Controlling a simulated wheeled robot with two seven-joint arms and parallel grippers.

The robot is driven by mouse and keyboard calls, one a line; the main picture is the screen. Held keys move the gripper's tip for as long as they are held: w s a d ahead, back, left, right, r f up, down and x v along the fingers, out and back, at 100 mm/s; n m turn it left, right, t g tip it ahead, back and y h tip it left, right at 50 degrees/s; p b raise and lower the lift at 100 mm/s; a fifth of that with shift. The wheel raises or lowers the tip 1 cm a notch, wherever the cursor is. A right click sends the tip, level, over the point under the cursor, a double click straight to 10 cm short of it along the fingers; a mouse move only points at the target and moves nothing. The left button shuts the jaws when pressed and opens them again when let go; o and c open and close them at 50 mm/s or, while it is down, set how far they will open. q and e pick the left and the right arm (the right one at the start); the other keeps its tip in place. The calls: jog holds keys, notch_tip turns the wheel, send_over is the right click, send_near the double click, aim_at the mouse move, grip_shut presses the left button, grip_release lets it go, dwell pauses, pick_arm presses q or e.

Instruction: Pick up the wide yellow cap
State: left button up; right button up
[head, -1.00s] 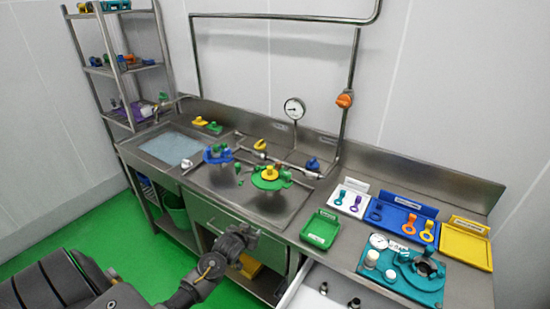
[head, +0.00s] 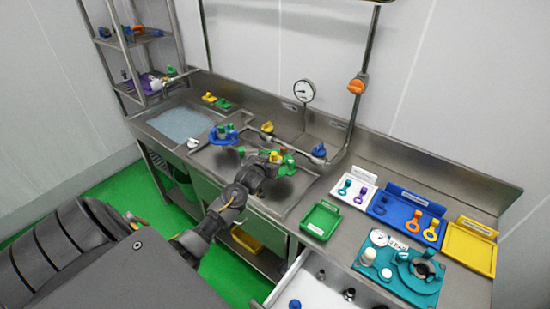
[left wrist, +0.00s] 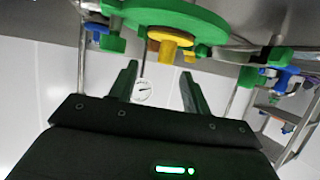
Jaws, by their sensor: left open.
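A yellow cap (head: 274,157) sits on a round green part (head: 290,158) on the steel counter, partly hidden by my left gripper in the head view. In the left wrist view the yellow cap (left wrist: 170,42) shows against the underside of the green disc (left wrist: 180,18), just beyond the fingers. My left gripper (head: 265,160) is at this spot. In the wrist view its two fingers (left wrist: 158,82) are apart with nothing between them, and the cap is apart from them. My right gripper is in neither view.
A blue valve part (head: 222,134) stands to the left, with a yellow-handled valve (head: 267,127) and a blue one (head: 318,150) on the pipe behind. A green tray (head: 321,220), a teal fixture (head: 400,268) and an open drawer (head: 312,282) lie to the right.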

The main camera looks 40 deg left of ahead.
aim_at(273, 155)
pick_arm(q)
jog(key=shift+s+a, duration=0.15)
jog(key=shift+a+r, duration=0.15)
jog(key=shift+r, duration=0.05)
jog(key=shift+w+a+p, duration=0.2)
jog(key=shift+w+p, duration=0.2)
jog(key=shift+p, duration=0.1)
jog(key=p+x, duration=0.1)
jog(key=x, duration=0.2)
jog(key=shift+w+a+f, duration=0.1)
jog(key=shift+w+a, duration=0.05)
jog(key=shift+w+a+f, duration=0.2)
jog(key=shift+w, duration=0.1)
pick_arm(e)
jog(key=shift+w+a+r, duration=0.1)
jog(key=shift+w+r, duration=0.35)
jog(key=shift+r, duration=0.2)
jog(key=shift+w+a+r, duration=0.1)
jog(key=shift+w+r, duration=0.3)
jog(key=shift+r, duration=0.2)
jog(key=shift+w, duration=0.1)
pick_arm(q)
jog(key=shift+c, duration=0.9)
grip_shut()
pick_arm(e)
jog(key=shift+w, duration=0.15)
